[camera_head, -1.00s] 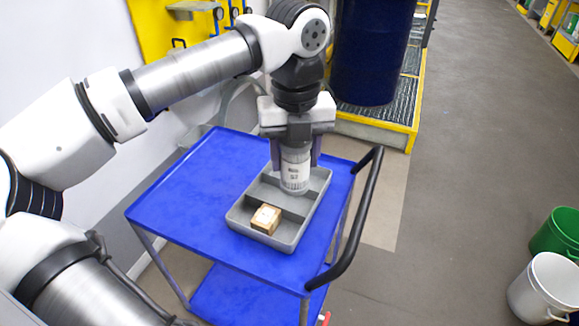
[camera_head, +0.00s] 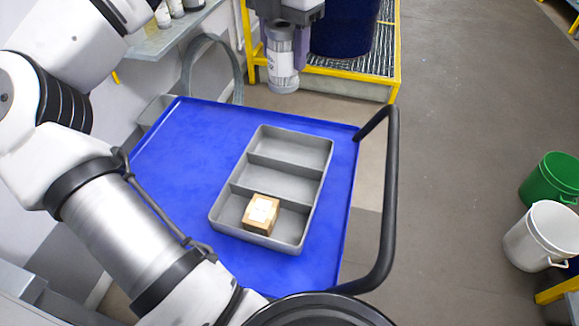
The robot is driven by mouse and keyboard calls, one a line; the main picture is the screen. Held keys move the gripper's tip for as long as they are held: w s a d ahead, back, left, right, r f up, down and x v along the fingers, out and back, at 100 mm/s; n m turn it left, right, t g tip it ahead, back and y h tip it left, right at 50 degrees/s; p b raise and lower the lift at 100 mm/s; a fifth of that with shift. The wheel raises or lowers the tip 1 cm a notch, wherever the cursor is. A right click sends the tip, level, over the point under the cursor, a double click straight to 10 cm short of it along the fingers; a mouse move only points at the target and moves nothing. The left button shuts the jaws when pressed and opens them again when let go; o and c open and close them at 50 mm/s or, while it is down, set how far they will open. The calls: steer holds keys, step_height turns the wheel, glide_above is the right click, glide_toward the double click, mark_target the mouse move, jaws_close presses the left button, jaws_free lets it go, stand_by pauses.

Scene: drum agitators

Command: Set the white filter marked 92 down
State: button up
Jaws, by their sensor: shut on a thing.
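My gripper (camera_head: 284,42) is at the top of the view, shut on the white filter (camera_head: 282,66). The filter hangs upright between the fingers, with a printed label on its side; its number is too small to read. It is held clear of the grey tray (camera_head: 214,208), beyond the tray's far end. The tray lies on the blue cart top (camera_head: 190,150) and has three compartments. The near one holds a small cardboard box (camera_head: 261,214); the middle and far ones are empty.
A black cart handle (camera_head: 387,200) curves along the right side. A dark blue drum (camera_head: 343,28) stands on a yellow-edged grating (camera_head: 350,67) behind. A shelf with white containers (camera_head: 174,7) is at upper left. Green (camera_head: 552,180) and white (camera_head: 540,236) buckets stand at right.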

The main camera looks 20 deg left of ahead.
mark_target(292, 85)
steer(key=shift+w+d+f+m+b, duration=0.1)
steer(key=shift+w+d+m+b, duration=0.4)
steer(key=shift+m, duration=0.6)
steer(key=shift+f, duration=0.15)
steer(key=shift+m, duration=0.3)
step_height(292, 85, down, 19)
steer(key=shift+f+p, duration=0.2)
steer(key=shift+p, duration=0.35)
steer(key=shift+f, duration=0.1)
steer(key=shift+f+b, duration=0.15)
steer(key=shift+b, duration=0.15)
steer(key=o, duration=1)
steer(key=shift+r, duration=0.2)
step_height(292, 85, up, 12)
steer(key=shift+r, duration=0.1)
